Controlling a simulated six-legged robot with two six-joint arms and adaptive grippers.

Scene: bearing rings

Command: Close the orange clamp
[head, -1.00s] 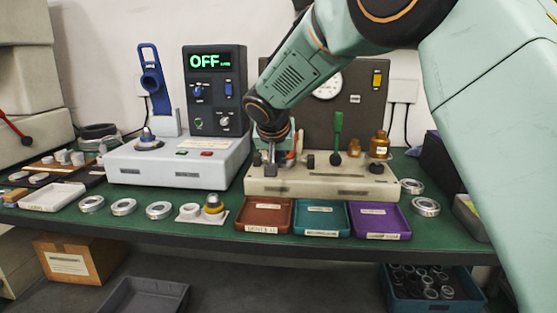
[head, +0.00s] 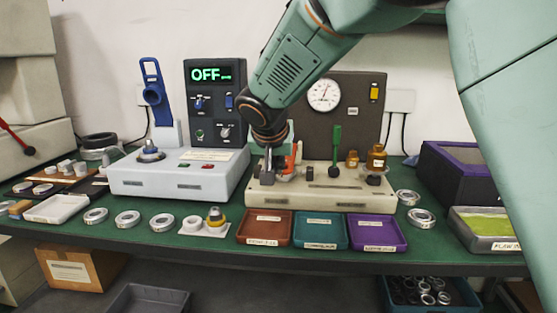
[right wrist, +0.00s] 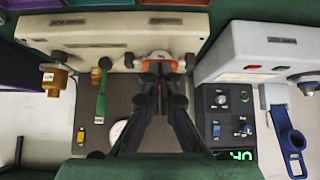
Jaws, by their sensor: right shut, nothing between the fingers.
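The orange clamp (head: 291,158) is on the beige fixture (head: 330,190), just right of my right gripper in the head view; the wrist and fingers partly hide it. Its orange part stands up in the head view. In the right wrist view orange parts of the clamp (right wrist: 160,55) show just beyond the fingertips. My right gripper (head: 268,170) is shut and empty, pointing down over the left end of the fixture. It also shows in the right wrist view (right wrist: 160,75), close to the clamp; I cannot tell whether it touches. My left gripper is not in view.
A green-handled lever (head: 337,145) and amber bottles (head: 376,158) stand right of the clamp. A gauge panel (head: 345,115) rises behind. Brown, teal and purple trays (head: 320,246) lie in front. A grey machine with a blue lever (head: 152,85) stands left.

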